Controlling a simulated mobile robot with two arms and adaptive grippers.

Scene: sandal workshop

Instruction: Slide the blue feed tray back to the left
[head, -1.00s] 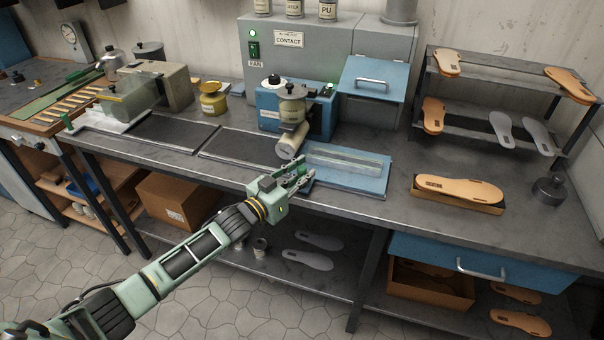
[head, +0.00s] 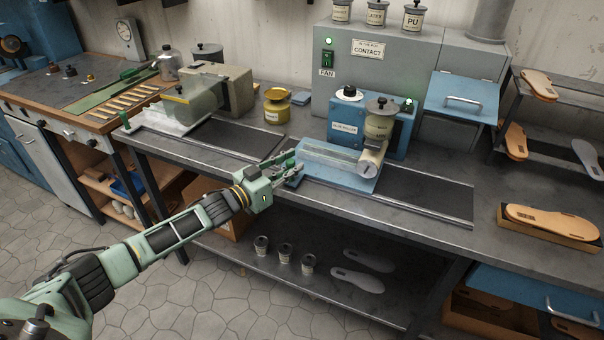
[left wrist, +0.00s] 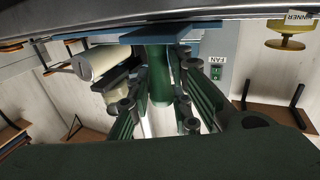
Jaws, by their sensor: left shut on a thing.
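The blue feed tray (head: 345,182) lies on the dark track of the bench, with a long clear piece (head: 330,155) on top. Its right part is by the pale roller (head: 372,162) of the blue gluing machine (head: 345,122); the rest extends left of it. My left gripper (head: 287,169) is at the tray's left front corner, shut on its green handle. In the left wrist view the green handle (left wrist: 160,80) stands between the fingers, under a blue plate (left wrist: 170,36). My right gripper is not in view.
Dark track (head: 425,192) lies bare right of the tray, and more dark track (head: 235,138) lies clear to its left. A yellow pot (head: 277,106) stands behind the left track. A beige machine with a clear guard (head: 195,98) stands further left.

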